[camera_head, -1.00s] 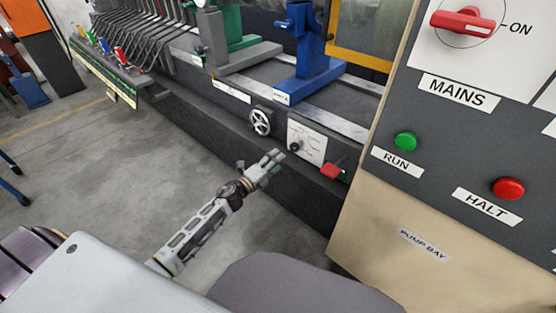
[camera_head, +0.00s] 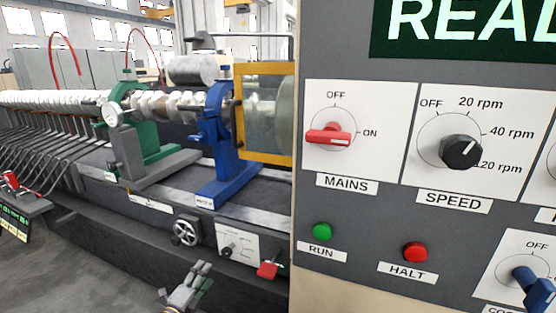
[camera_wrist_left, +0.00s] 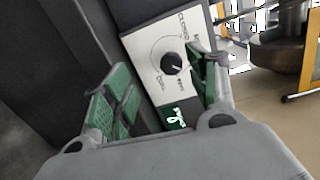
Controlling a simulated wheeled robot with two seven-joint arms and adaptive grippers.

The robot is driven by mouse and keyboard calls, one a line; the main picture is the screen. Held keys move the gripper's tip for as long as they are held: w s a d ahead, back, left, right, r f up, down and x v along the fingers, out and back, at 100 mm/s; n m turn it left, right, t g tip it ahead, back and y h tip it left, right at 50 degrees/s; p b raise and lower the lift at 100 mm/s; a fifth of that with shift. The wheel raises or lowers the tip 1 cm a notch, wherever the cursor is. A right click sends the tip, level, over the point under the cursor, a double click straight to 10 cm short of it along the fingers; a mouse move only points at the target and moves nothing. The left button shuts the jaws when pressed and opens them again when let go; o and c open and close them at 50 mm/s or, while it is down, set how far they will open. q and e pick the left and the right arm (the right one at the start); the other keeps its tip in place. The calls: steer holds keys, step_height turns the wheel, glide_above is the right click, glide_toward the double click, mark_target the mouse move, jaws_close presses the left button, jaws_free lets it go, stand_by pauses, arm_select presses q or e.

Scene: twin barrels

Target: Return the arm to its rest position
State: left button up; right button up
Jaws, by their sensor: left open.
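My left gripper (camera_head: 200,275) shows at the bottom of the head view, in front of the machine's lower front. Its fingertips point up and slightly right. In the left wrist view its two green-padded fingers (camera_wrist_left: 160,95) are spread apart with nothing between them. Beyond them is a white dial plate with a black knob (camera_wrist_left: 173,64); I cannot tell whether a finger touches it. In the head view this plate (camera_head: 238,240) sits above and to the right of the gripper. My right gripper is not in view.
A spoked handwheel (camera_head: 186,231) and a red handle (camera_head: 268,270) flank the dial plate. A grey control panel (camera_head: 370,222) with switches and buttons fills the right side. Blue (camera_head: 222,185) and green (camera_head: 130,165) supports stand on the machine bed. Grey floor lies at lower left.

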arm_select(q)
steer(key=a+f+n+g+y, duration=0.2)
steer(key=a+f+n+y, duration=0.3)
steer(key=a+n+y, duration=0.3)
steer(key=s+a+f+n+g, duration=0.2)
steer(key=s+f+n+g, duration=0.3)
steer(key=f+n, duration=0.2)
steer(key=s+d+f+n+g+h, duration=0.1)
steer(key=s+d+f+g, duration=0.1)
steer(key=s+d+f, duration=0.3)
steer(key=s+d+f+n+g+h, duration=0.1)
steer(key=s+d+f, duration=0.5)
steer(key=s, duration=0.8)
steer(key=s+d+f+n+g+h+p, duration=0.1)
steer(key=s+d+f+n+g+h, duration=0.1)
steer(key=s+d+f+g, duration=0.3)
steer(key=s+d+f, duration=0.1)
steer(key=s+f, duration=0.2)
steer(key=s, duration=0.2)
steer(key=shift+f+n, duration=0.2)
steer(key=shift+n, duration=0.1)
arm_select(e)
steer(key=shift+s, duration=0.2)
arm_select(q)
steer(key=shift+s+p, duration=0.3)
steer(key=shift+p, duration=0.2)
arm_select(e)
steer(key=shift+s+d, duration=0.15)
